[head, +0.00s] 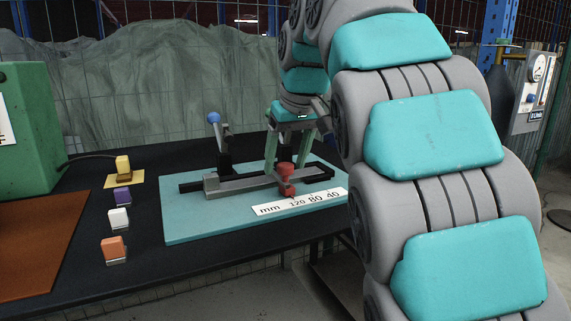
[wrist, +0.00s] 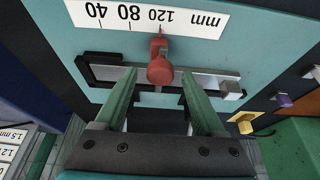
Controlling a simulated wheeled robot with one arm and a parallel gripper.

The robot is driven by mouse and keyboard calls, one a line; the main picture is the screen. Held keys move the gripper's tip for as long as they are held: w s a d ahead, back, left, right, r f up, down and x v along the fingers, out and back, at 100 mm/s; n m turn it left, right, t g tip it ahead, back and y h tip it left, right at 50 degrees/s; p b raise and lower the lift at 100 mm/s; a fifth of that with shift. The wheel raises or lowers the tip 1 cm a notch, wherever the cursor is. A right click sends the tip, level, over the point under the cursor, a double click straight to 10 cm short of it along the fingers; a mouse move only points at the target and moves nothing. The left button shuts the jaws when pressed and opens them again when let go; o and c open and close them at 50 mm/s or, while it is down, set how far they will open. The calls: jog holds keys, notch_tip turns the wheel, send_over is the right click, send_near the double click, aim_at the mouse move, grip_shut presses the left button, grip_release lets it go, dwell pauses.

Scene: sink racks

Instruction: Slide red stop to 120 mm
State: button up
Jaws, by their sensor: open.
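The red stop (head: 286,174) sits on a dark rail (head: 325,171) on a teal board (head: 190,228). In the wrist view the red stop (wrist: 160,68) has its pointer at the 120 mark, as far as I can tell. The white mm scale (head: 268,209) reads 120, 80, 40 and also shows in the wrist view (wrist: 190,20), upside down. My gripper (head: 287,163) is over the rail. In the wrist view my gripper (wrist: 160,76) is open, its green fingers either side of the stop with gaps between; contact is not visible.
A grey bar (head: 235,184) lies along the rail. A lever with a blue ball (head: 214,118) stands behind it. Several coloured blocks, including an orange one (head: 114,248), stand left of the board. A green box (head: 30,130) is at the far left.

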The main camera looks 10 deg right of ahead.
jog(key=v, duration=0.2)
jog(key=shift+s+d+r, duration=0.1)
jog(key=shift+s+r, duration=0.05)
jog(key=shift+r, duration=0.15)
jog(key=p+v, duration=0.2)
jog(key=v, duration=0.1)
jog(key=shift+s+r, duration=0.1)
jog(key=shift+r, duration=0.25)
